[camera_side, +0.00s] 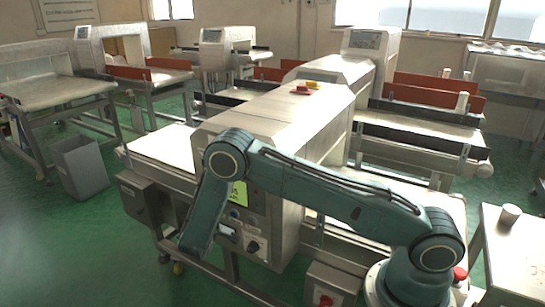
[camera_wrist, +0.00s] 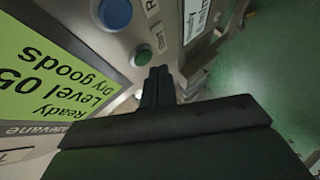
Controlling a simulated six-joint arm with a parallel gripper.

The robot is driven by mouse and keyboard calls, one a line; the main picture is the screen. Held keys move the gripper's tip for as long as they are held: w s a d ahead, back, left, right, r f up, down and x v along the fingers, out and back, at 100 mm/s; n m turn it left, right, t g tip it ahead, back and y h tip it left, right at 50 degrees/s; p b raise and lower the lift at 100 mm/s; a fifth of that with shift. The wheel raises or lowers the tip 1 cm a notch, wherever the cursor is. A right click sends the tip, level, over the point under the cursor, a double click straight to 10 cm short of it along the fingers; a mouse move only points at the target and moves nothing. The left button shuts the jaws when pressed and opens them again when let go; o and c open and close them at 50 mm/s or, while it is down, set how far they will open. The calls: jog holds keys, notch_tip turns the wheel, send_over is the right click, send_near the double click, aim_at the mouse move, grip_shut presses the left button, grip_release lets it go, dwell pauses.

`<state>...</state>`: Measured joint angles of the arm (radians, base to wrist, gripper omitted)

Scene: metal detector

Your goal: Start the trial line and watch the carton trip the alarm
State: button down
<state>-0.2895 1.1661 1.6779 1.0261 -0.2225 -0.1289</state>
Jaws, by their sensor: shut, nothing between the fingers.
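The metal detector (camera_side: 290,120) is a beige metal housing over a conveyor. Its front panel has a lit green display (camera_side: 238,193), partly hidden by my arm. In the wrist view the display (camera_wrist: 50,70) reads "Ready, Level 05, Dry goods". A green button (camera_wrist: 143,56) and a larger blue button (camera_wrist: 115,13) sit beside it. My gripper (camera_wrist: 160,72) is shut and empty, its fingertips close to the green button; I cannot tell whether they touch. In the side view its fingers are not discernible. I cannot make out a carton in either view.
A side table (camera_side: 508,245) with a white cylinder (camera_side: 510,214) stands right. A grey bin (camera_side: 80,166) stands on the green floor at left. Other conveyor machines fill the back.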

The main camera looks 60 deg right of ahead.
jog(key=shift+d, duration=0.15)
dwell(0.5)
jog(key=shift+d, duration=0.3)
